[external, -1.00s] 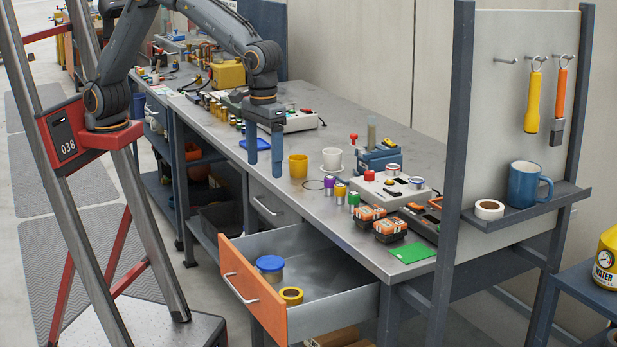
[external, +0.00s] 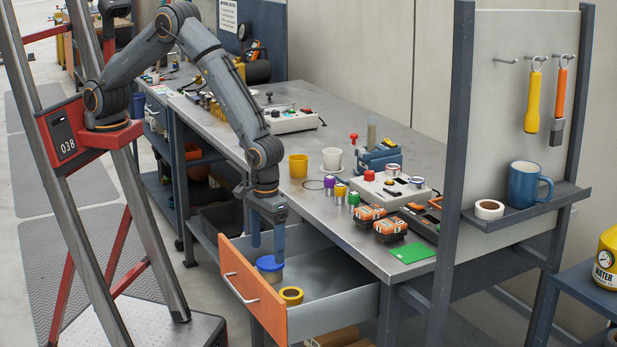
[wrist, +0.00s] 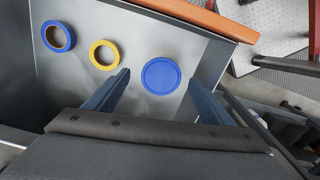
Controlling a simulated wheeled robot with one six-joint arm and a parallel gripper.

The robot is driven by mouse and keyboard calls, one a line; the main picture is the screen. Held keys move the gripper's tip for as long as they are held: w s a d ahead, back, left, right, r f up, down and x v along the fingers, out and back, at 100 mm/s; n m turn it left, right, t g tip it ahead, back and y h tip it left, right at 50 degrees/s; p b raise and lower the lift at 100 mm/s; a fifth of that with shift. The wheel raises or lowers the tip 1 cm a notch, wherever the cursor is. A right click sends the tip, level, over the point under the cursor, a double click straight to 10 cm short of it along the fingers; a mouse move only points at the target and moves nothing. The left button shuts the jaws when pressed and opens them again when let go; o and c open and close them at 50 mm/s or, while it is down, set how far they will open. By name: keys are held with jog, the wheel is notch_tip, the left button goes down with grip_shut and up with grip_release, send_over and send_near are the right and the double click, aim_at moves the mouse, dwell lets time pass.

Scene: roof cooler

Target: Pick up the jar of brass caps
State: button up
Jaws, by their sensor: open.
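The jar (external: 270,268) with a blue lid stands upright in the open drawer (external: 330,281), near its left end. What it contains cannot be made out. In the wrist view the round blue lid (wrist: 161,76) lies ahead of and between the two fingers. My gripper (external: 267,252) is open and empty, pointing down over the drawer just at the jar. The fingers (wrist: 160,88) appear on either side of the lid, with no contact visible.
A yellow tape roll (external: 291,295) lies near the jar, and a blue tape roll (wrist: 58,37) lies farther left in the wrist view. The drawer's orange front (external: 250,295) and grey walls surround them. The bench top above holds cups, battery packs and a control box.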

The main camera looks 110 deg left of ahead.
aim_at(271, 262)
jog(key=f+p, duration=0.1)
jog(key=f, duration=0.1)
jog(key=a+f+p, duration=0.1)
jog(key=f, duration=0.2)
jog(key=shift+w+f, duration=0.1)
jog(key=shift+f, duration=0.65)
jog(key=shift+c, duration=0.2)
jog(key=shift+w, duration=0.1)
jog(key=c, duration=1.1)
